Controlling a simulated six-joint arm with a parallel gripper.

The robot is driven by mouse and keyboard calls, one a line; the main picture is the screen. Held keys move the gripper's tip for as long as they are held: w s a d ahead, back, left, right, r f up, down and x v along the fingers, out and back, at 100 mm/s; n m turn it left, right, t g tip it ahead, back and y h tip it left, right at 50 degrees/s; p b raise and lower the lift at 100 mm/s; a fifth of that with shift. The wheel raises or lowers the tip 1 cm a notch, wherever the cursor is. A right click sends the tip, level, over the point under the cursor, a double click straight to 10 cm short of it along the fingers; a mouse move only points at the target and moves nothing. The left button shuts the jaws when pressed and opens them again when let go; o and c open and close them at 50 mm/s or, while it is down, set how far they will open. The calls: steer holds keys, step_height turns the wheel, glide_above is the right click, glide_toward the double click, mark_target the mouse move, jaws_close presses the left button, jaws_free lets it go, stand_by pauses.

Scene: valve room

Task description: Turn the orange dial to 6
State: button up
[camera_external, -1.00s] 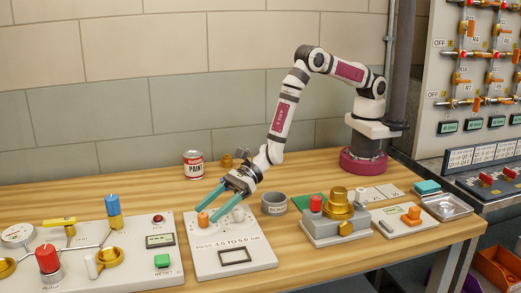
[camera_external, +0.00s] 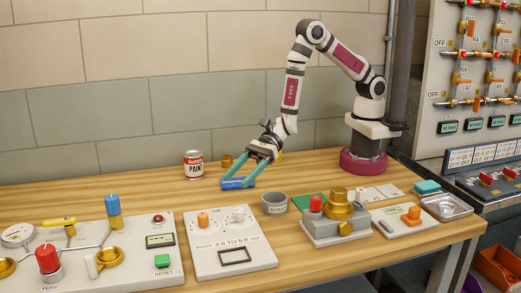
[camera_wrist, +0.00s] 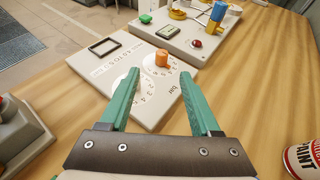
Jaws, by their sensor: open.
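The orange dial (camera_external: 203,219) stands upright at the back left of a white panel marked "PASS 4.0 TO 5.0 bar" (camera_external: 260,254). In the wrist view the orange dial (camera_wrist: 161,58) appears just beyond the gap between my fingertips, with printed numbers beside it. My gripper (camera_external: 234,182) is open and empty, behind the panel and apart from the dial. It also shows in the wrist view (camera_wrist: 159,72), where its two teal fingers are spread. The dial's pointer setting is too small to read.
A white dial (camera_external: 238,215) sits right of the orange one. A blue object (camera_external: 238,184) lies behind the panel near my fingers. A paint can (camera_external: 194,164) stands behind, a grey cup (camera_external: 274,203) to the right. A valve board (camera_external: 135,274) is on the left.

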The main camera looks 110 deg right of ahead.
mark_target(203, 214)
steer(key=w+a+f, duration=0.2)
steer(key=w, duration=0.1)
steer(key=w+a+f+n+g+y, duration=0.1)
steer(key=w+a+f, duration=0.1)
steer(key=w+a, duration=0.1)
steer(key=w+a+f+n, duration=0.1)
steer(key=w+a+f, duration=0.1)
steer(key=w, duration=0.3)
steer(key=shift+w+a+f+g+y, duration=0.2)
steer(key=shift+f+g+y, duration=0.1)
steer(key=shift+g, duration=0.1)
steer(key=shift+d, duration=0.1)
jaws_close()
